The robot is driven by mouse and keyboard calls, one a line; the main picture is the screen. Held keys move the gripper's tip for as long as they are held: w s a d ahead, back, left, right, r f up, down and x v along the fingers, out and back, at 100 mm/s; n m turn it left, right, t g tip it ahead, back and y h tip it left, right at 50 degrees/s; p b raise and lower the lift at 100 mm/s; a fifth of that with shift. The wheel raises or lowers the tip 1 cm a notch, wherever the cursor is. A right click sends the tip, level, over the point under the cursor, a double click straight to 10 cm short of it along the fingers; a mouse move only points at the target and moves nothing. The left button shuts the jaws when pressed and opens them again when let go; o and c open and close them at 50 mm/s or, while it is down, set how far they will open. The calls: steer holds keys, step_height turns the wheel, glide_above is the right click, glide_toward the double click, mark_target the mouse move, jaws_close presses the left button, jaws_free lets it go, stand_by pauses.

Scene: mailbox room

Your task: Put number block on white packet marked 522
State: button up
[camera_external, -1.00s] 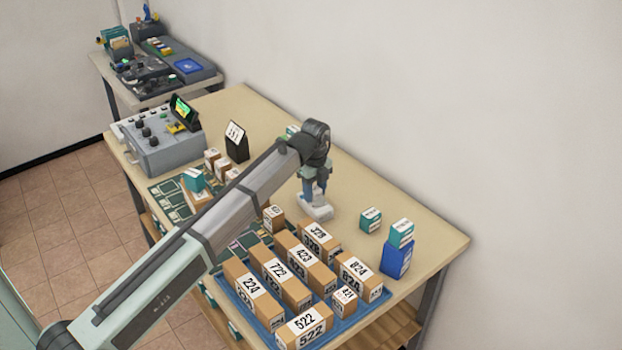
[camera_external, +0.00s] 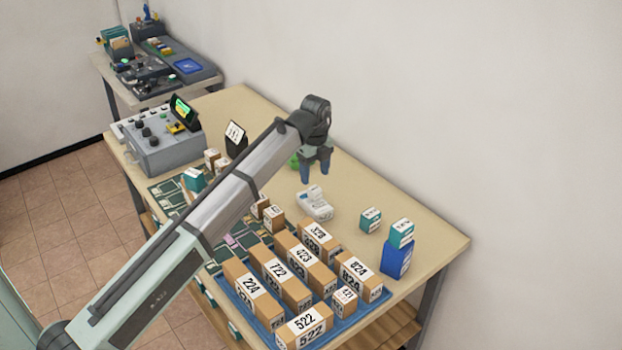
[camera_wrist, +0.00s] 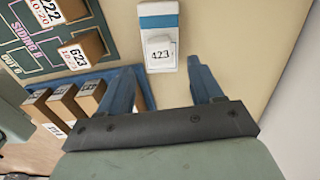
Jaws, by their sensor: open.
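A white packet with a blue band (camera_wrist: 158,22) lies on the table. No 522 marking is readable on the packet. A brown box marked 522 (camera_external: 304,322) stands at the tray's front. My gripper (camera_external: 314,178) is open and empty, above and behind the packet; in the wrist view its fingers (camera_wrist: 164,76) are apart, with the block beyond them.
Several brown numbered boxes stand in a blue tray (camera_external: 252,312). A blue box (camera_external: 397,258) and teal-white boxes (camera_external: 371,220) stand to the right. A grey control box (camera_external: 160,145) and a dark stand with a card (camera_external: 236,138) are at the left.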

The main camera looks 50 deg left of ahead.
mark_target(314, 188)
steer(key=shift+r, duration=2.55)
steer(key=shift+a, duration=0.1)
